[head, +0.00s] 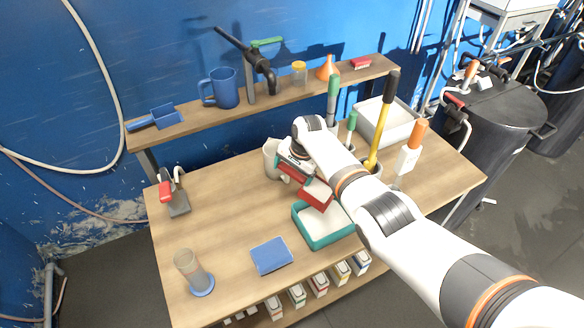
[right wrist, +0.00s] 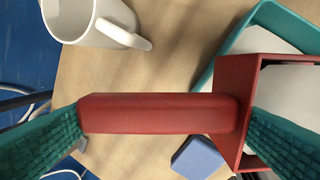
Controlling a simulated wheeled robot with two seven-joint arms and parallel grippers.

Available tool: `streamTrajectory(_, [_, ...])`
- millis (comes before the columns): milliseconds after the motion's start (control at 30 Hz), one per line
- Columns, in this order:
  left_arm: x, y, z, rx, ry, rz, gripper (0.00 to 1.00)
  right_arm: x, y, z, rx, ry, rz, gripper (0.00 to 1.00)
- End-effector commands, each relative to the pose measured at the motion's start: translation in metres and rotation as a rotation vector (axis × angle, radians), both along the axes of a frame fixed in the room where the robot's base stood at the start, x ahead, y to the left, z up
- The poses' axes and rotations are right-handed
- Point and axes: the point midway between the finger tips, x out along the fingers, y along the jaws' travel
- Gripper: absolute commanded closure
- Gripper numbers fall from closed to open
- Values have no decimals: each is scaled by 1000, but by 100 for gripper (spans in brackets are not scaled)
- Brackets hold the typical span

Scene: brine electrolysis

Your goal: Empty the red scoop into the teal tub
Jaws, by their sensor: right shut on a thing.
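The red scoop (head: 316,194) is in my right gripper (head: 293,166), its bowl at the back left edge of the teal tub (head: 304,229). In the right wrist view the scoop's red handle (right wrist: 155,113) lies between the two teal fingers of the gripper (right wrist: 163,122). White material (right wrist: 290,88) shows inside the bowl at the right. The tub (right wrist: 233,42) shows behind the bowl and holds a white layer. Whether the bowl touches the tub's rim I cannot tell. My left gripper is not in view.
A white mug (head: 271,160) stands just left of my right gripper. A grey bin (head: 383,126) and a yellow-handled tool (head: 378,140) stand behind my arm.

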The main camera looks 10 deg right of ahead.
Motion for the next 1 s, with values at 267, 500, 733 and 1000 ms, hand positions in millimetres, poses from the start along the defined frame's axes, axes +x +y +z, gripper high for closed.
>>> streamTrajectory(267, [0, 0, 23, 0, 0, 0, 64, -1, -3, 9, 55, -49, -3, 35])
streamTrajectory(500, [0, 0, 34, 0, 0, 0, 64, -5, -6, 12, 155, -131, -5, 35])
streamTrajectory(733, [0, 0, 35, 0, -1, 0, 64, -11, -15, 24, 296, -252, -5, 35])
streamTrajectory(1000, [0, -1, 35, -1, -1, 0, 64, -16, -21, 34, 404, -344, -4, 35])
